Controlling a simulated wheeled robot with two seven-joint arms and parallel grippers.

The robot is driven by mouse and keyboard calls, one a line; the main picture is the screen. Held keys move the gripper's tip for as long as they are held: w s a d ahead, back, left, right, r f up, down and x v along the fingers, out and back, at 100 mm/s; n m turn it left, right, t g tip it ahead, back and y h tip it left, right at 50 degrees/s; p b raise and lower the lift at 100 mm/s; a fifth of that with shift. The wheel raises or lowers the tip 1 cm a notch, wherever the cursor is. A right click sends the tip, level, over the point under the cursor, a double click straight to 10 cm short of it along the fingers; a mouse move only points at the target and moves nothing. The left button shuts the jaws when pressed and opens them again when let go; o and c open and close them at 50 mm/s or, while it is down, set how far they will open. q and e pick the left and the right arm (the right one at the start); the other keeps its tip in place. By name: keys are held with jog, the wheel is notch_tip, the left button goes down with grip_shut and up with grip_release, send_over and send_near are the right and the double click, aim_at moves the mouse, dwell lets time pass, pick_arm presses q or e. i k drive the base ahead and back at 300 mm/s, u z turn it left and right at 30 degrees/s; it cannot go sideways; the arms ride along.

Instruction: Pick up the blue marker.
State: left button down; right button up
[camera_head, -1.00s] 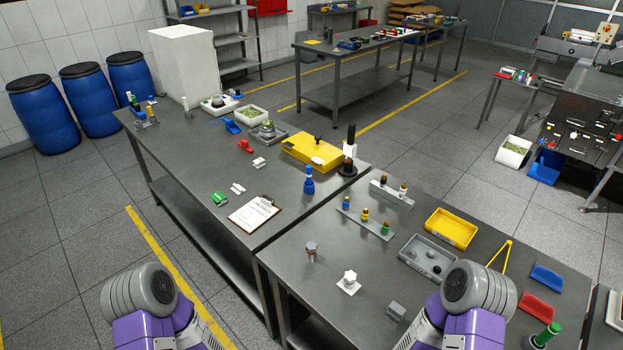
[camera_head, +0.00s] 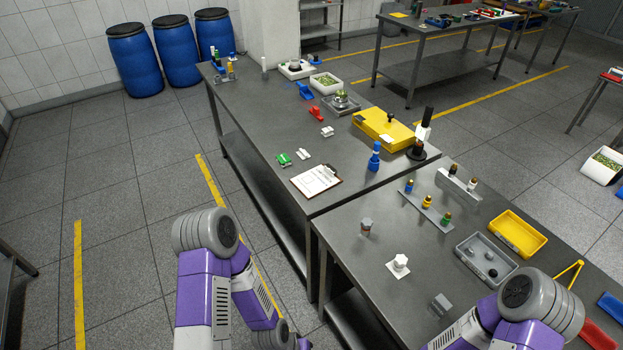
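No object is plainly recognisable as a marker. A tall blue bottle-like object (camera_head: 375,158) stands upright on the left table, near its right end. A small blue-topped item (camera_head: 408,187) stands in a grey rack (camera_head: 433,211) on the near right table, beside a yellow and a green one. Small upright items, one of them blue (camera_head: 216,55), stand in another rack at the far left end of the left table. Only upper parts of my two arms show, at the bottom of the view. Both grippers are out of view.
The left table (camera_head: 250,125) holds a clipboard (camera_head: 316,180), a yellow case (camera_head: 384,129), a black-and-white stand (camera_head: 420,135) and trays. The near right table holds a yellow tray (camera_head: 518,234) and a grey tray (camera_head: 485,262). Blue barrels (camera_head: 134,62) stand behind. Floor left of the tables is clear.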

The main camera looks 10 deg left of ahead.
aim_at(376, 147)
jog(key=u, duration=1.7)
jog(key=i, duration=2.65)
jog(key=z, duration=3.15)
